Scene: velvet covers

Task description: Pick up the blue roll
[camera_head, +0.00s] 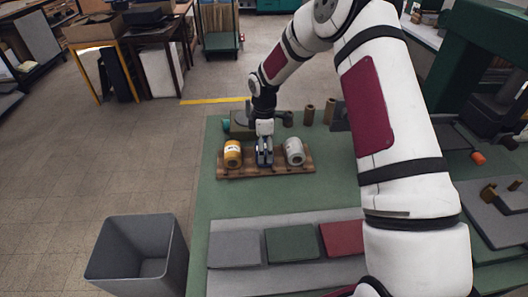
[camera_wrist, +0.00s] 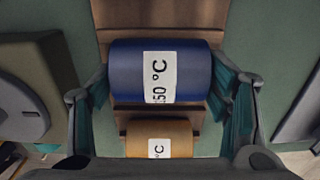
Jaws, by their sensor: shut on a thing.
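The blue roll (camera_wrist: 190,75) with a white temperature label lies across the middle of the wrist view. My gripper (camera_wrist: 165,82) is shut on it, with a teal-padded finger at each end of the roll. In the head view my gripper (camera_head: 265,150) points down over the wooden rack (camera_head: 268,174), between the yellow roll (camera_head: 232,154) and the grey roll (camera_head: 294,152). The gripper mostly hides the blue roll there. I cannot tell whether the blue roll is clear of the rack.
Brown cylinders (camera_head: 309,116) and dark equipment stand behind the rack. Grey, green and red folded covers (camera_head: 291,244) lie on a pale mat in front. A grey bin (camera_head: 136,252) stands left of the green table (camera_head: 215,190). Green table surface is free between rack and mat.

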